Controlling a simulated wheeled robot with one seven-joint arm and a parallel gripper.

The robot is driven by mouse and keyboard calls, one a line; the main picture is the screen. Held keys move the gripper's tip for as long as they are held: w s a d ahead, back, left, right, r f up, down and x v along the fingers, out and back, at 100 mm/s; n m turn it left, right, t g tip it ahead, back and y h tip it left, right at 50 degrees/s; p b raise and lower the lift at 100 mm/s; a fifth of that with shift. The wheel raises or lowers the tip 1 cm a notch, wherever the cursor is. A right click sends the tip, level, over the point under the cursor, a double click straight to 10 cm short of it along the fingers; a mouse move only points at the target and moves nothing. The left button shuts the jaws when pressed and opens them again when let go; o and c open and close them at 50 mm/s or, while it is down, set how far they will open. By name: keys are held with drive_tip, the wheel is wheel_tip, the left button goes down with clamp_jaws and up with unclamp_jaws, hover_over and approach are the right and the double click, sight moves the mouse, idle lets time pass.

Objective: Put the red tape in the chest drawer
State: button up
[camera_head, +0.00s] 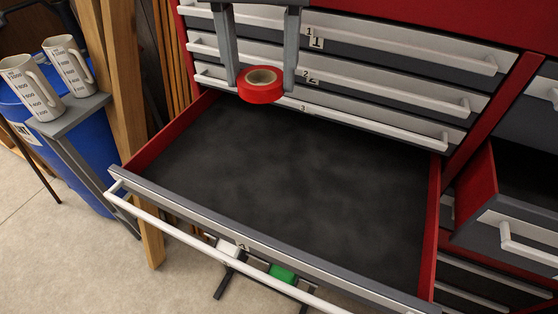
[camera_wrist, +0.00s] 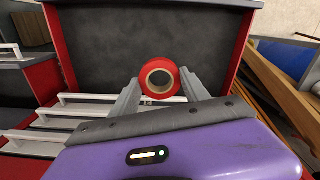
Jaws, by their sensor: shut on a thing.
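The roll of red tape (camera_head: 260,86) is held between the two fingers of my gripper (camera_head: 262,80), above the back part of an open chest drawer (camera_head: 280,190). The gripper is shut on the tape, which hangs apart from the drawer floor. The open drawer has red sides, a dark bare floor and a white handle; it looks empty. In the wrist view the red tape (camera_wrist: 159,78) sits between my fingertips (camera_wrist: 160,85), with the open drawer (camera_wrist: 150,45) beyond it.
Closed drawers (camera_head: 330,62) with white handles stand behind the gripper. Another drawer (camera_head: 515,205) stands partly open at the right. Measuring jugs (camera_head: 32,88) stand on a grey ledge beside a blue barrel (camera_head: 95,165) at the left. A green item (camera_head: 283,273) shows below the drawer front.

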sight(267, 175)
wheel_tip(267, 175, down, 18)
drive_tip(key=shift+r+p, duration=0.2)
drive_tip(key=shift+p, duration=0.2)
drive_tip(key=shift+f, duration=0.15)
drive_tip(key=o, duration=1.3)
wheel_tip(267, 175, up, 12)
drive_tip(key=shift+r+b, duration=0.15)
drive_tip(key=shift+b, duration=0.15)
drive_tip(key=shift+a, duration=0.1)
